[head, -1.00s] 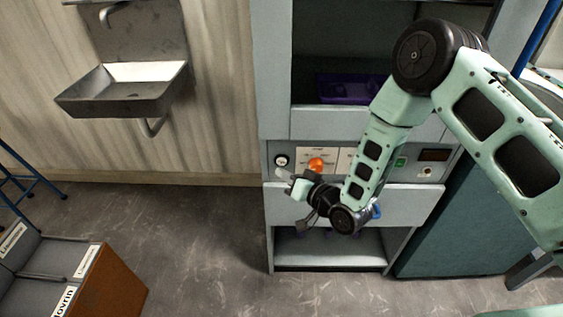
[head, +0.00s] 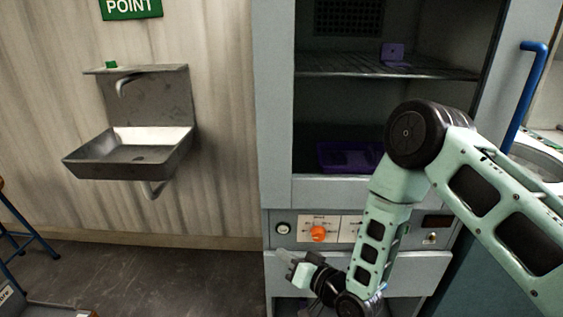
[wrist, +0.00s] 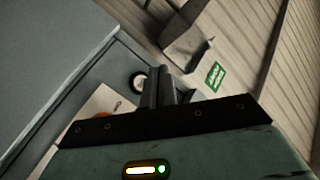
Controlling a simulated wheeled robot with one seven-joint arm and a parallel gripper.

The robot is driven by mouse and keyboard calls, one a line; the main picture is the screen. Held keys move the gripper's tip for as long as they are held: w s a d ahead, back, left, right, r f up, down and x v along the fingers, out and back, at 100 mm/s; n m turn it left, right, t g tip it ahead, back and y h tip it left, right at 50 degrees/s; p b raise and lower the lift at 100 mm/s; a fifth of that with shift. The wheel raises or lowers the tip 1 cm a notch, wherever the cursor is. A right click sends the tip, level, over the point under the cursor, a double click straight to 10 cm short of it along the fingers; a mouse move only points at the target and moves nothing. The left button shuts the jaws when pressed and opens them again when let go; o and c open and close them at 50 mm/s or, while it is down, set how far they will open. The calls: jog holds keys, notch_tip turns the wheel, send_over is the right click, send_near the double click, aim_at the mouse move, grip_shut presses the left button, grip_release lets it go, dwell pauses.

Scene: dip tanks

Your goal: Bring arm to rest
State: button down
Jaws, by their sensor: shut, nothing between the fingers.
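My gripper (head: 288,262) hangs at the end of my bent arm, low in front of the grey cabinet's control panel (head: 345,229) in the head view. Its fingers point left, just below the round white gauge (head: 283,228) and the orange knob (head: 319,234). In the wrist view my gripper's fingers (wrist: 158,88) are together with nothing between them. The gauge (wrist: 138,82) and part of the orange knob (wrist: 117,105) show beyond them. My forearm covers part of the panel's right half.
The open cabinet holds a purple tray (head: 345,157) on its lower level and a small purple piece (head: 393,53) on the shelf. A metal sink (head: 130,153) hangs on the left wall. A blue handle (head: 528,95) is at right.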

jog(key=s+r+n+g+h+p, duration=0.2)
jog(key=s+r+n+g+h, duration=0.25)
jog(key=r, duration=0.65)
jog(key=s+d+r+g+h, duration=0.2)
jog(key=s+d+r, duration=0.2)
jog(key=s, duration=0.3)
jog(key=s+d+r+n+g+h+p, duration=0.1)
jog(key=s+d+r, duration=0.3)
jog(key=s, duration=0.4)
jog(key=s+d+r+g+h, duration=0.3)
jog(key=s+d+r+g, duration=0.1)
jog(key=s, duration=0.4)
jog(key=shift+d+r+n+p, duration=0.3)
jog(key=shift+d+r+n, duration=0.1)
jog(key=shift+r, duration=0.15)
